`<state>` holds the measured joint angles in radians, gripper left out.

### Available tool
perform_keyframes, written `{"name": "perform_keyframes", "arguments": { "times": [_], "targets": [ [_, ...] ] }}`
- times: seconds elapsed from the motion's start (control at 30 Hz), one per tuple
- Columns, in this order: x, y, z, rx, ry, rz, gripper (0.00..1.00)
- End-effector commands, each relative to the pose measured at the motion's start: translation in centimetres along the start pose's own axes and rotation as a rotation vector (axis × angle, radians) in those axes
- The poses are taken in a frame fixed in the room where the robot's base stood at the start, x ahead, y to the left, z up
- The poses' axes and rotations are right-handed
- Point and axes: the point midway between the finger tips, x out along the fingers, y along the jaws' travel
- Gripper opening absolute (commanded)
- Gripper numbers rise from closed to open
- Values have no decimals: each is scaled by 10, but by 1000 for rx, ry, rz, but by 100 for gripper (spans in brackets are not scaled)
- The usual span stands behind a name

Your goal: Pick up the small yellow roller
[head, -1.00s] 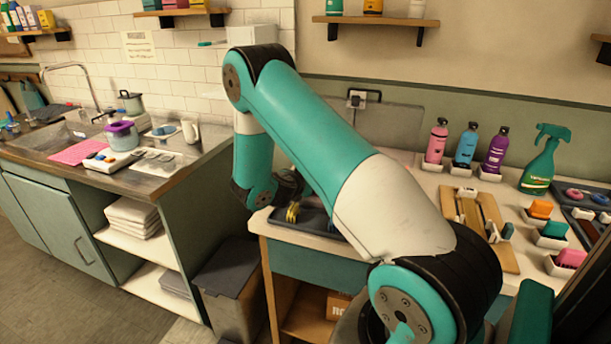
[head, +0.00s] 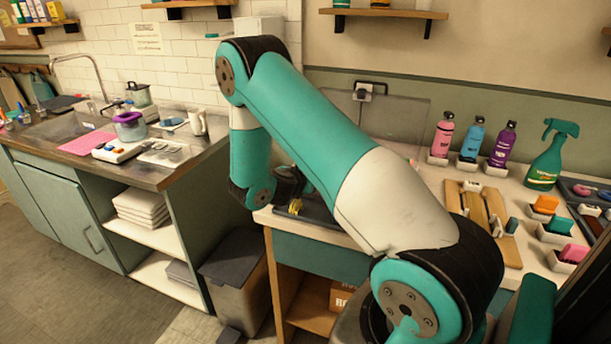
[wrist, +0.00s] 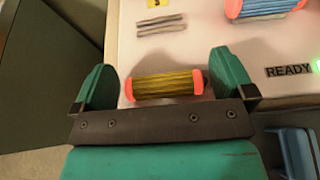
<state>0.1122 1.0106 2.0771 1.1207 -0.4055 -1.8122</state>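The small yellow roller (wrist: 165,84), ribbed with orange-red end caps, lies crosswise between the two teal fingers of my gripper (wrist: 165,80) in the wrist view. The fingers are apart, one beyond each end cap, with a narrow gap visible at each side. The roller is over a white surface (wrist: 200,45); I cannot tell its height above it. In the head view my gripper (head: 289,185) is low over the dark tray area at the counter's left end, mostly behind my arm. A small yellow patch (head: 295,206) shows beneath it.
A larger blue roller (wrist: 268,8) with orange-red ends is at the top of the wrist view. A READY label (wrist: 289,71) is at the right. Pink, blue and purple bottles and a green spray bottle (head: 552,155) stand along the counter's back. A grey bin (head: 238,275) stands left of the counter.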

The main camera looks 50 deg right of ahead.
Motion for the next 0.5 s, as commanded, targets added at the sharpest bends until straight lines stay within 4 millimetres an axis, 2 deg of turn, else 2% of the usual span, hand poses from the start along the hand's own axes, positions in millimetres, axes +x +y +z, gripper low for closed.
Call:
{"name": "perform_keyframes", "arguments": {
  "times": [0.03,0.17,0.27,0.5],
  "targets": [
    [-1,-1,-7,-5,14,0,100],
    [-8,-1,-8,-7,16,0,100],
    [-24,0,-8,-10,15,3,100],
    [-81,1,-5,-5,8,6,100]
  ]
}}
